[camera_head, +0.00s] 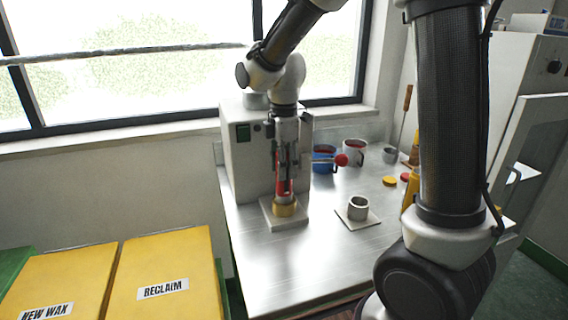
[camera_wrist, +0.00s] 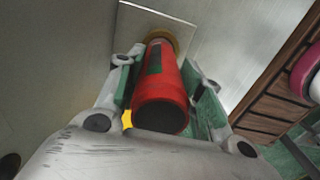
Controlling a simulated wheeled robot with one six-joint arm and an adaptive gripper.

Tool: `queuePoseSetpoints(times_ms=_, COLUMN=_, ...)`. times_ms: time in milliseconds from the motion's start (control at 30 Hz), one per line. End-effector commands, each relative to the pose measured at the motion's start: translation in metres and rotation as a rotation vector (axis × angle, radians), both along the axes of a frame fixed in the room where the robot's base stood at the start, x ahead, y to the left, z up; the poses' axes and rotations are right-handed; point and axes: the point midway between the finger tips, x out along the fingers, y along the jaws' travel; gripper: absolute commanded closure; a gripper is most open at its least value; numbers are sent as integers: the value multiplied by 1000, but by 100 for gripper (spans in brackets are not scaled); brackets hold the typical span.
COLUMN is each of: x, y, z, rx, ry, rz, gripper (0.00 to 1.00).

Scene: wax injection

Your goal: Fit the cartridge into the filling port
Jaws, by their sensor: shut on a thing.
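My gripper (camera_head: 284,168) points down in front of the grey injection machine (camera_head: 243,160), shut on a red cartridge (camera_head: 284,187). The cartridge is upright, and its lower end meets the brass ring of the filling port (camera_head: 284,208) on a pale square plate (camera_head: 268,222). In the wrist view the red cartridge (camera_wrist: 162,85) lies between the green-padded fingers (camera_wrist: 160,92), its dark end towards the camera. The brass ring (camera_wrist: 165,36) shows around its far end. I cannot tell how deep the cartridge sits in the ring.
A small metal cup (camera_head: 358,208) stands on a plate to the right. Yellow bins (camera_head: 165,262) stand left of the steel table (camera_head: 310,255). The table's front is clear.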

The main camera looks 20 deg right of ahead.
Motion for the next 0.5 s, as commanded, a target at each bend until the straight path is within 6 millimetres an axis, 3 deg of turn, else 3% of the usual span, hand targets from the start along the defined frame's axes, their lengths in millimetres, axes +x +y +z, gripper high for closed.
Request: queuePoseSetpoints(times_ms=500, x=0, y=0, z=-13, rx=0, ry=0, rz=0, gripper=93)
